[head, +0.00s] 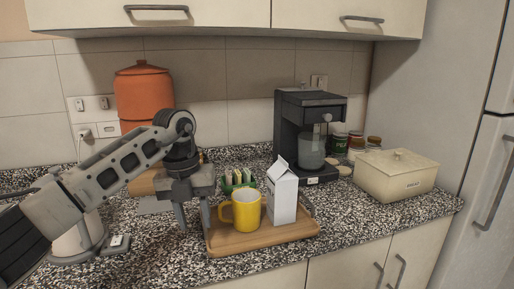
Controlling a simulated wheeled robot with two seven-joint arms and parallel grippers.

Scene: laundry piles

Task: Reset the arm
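My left arm comes in from the left over the counter. Its gripper (194,217) points down just left of the yellow mug (246,210). Its two fingers are apart with nothing seen between them. The mug stands upright on a wooden tray (262,243), with its handle toward the left. A white carton (282,194) stands upright on the tray, right of the mug. My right gripper is not in view.
A black coffee machine (291,132) stands behind the carton, with a beige lidded box (396,175) to its right. An orange canister (145,94) and a small green holder (238,180) are behind my arm. Cabinets (200,15) hang above.

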